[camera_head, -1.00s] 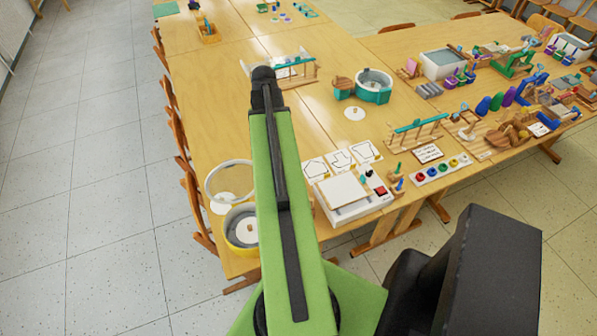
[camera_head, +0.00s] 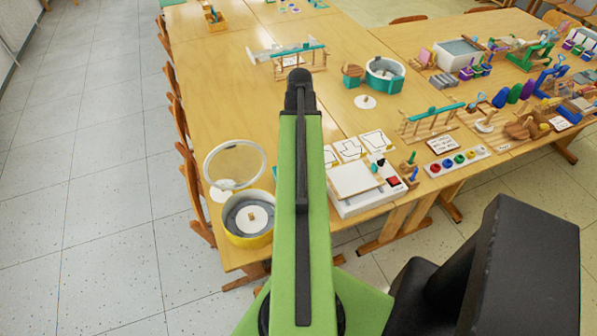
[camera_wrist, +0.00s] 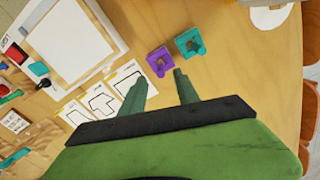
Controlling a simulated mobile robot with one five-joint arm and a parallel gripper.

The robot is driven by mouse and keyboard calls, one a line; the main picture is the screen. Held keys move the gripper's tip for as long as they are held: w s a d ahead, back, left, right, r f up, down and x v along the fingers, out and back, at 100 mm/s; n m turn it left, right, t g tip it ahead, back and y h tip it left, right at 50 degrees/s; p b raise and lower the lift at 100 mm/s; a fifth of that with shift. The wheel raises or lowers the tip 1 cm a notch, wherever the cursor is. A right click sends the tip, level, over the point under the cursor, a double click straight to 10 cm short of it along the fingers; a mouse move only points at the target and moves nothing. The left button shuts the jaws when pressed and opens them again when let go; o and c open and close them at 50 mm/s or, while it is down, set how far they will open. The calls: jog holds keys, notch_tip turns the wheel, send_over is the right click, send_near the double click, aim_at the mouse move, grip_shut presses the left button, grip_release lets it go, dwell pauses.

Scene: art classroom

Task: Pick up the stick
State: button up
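My gripper (camera_wrist: 160,87) is open in the wrist view, its two dark green fingers spread apart with nothing held between them. It is above the wooden table (camera_wrist: 240,80). In the head view my green arm reaches over the table and the fingers are hidden. No single loose stick stands out for certain. Long teal bars lie across wooden racks in the head view, one at the right (camera_head: 436,112) and one further back (camera_head: 298,50). Just beyond the fingers in the wrist view are a small purple piece (camera_wrist: 159,61) and a small teal piece (camera_wrist: 189,42).
A yellow-rimmed pot (camera_head: 247,232) with a raised clear lid stands at the near left table corner. A white board box (camera_head: 356,186), outline cards (camera_head: 348,149) and a teal pot (camera_head: 385,78) lie to the right. Chairs line the left edge. The floor at left is clear.

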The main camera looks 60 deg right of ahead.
notch_tip(320, 180, down, 7)
jog(key=b, duration=0.6)
jog(key=shift+f, duration=0.15)
jog(key=shift+r, duration=0.2)
jog(key=shift+c, duration=0.5)
grip_shut()
